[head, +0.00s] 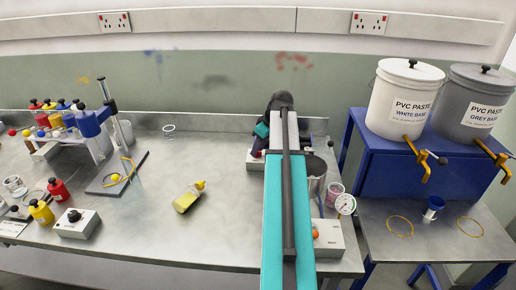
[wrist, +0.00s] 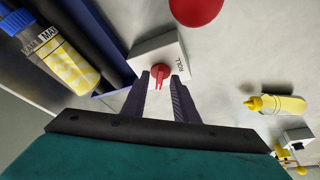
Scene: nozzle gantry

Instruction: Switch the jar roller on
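The jar roller shows at the upper left of the wrist view as dark rollers (wrist: 75,35), with a jar (wrist: 62,62) of yellow stuff and a blue lid lying along them. Beside it is a pale control box (wrist: 163,52) marked ROLL, with a red switch (wrist: 160,73) on its face. My gripper (wrist: 161,84) is open, its two dark fingers on either side of the red switch. I cannot tell whether they touch it. In the head view my arm hides the gripper and most of the roller.
A yellow bottle (head: 188,197) lies on the grey bench left of my arm. A box with an orange knob (head: 328,240) and a dial gauge (head: 345,204) stand to the right. A red round thing (wrist: 195,8) is close by the control box.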

